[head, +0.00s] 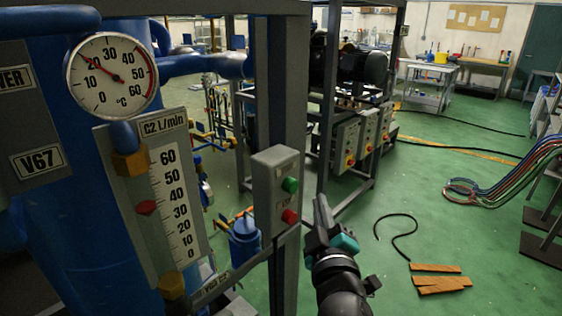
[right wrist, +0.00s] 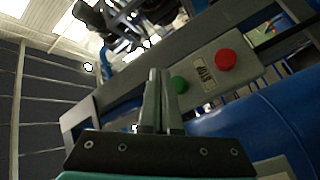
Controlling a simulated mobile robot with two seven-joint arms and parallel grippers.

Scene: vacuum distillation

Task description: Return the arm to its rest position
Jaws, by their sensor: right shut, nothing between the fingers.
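My right gripper (head: 322,212) is in the lower middle of the head view, just right of a grey control box (head: 268,190) with a green button (head: 290,184) above a red button (head: 290,216). Its fingers are shut and hold nothing. In the right wrist view the shut fingers (right wrist: 157,95) point up in front of the same box, with the green button (right wrist: 179,84) just right of the fingertips and the red button (right wrist: 226,59) farther right. I cannot tell whether the fingers touch the box. My left gripper is not in view.
A round thermometer (head: 110,74) and a flow gauge (head: 165,200) are fixed to blue pipework at left. A steel post (head: 284,100) stands behind the button box. Green floor (head: 420,220) is open at right, with a black hose (head: 400,222) and wooden boards (head: 440,284).

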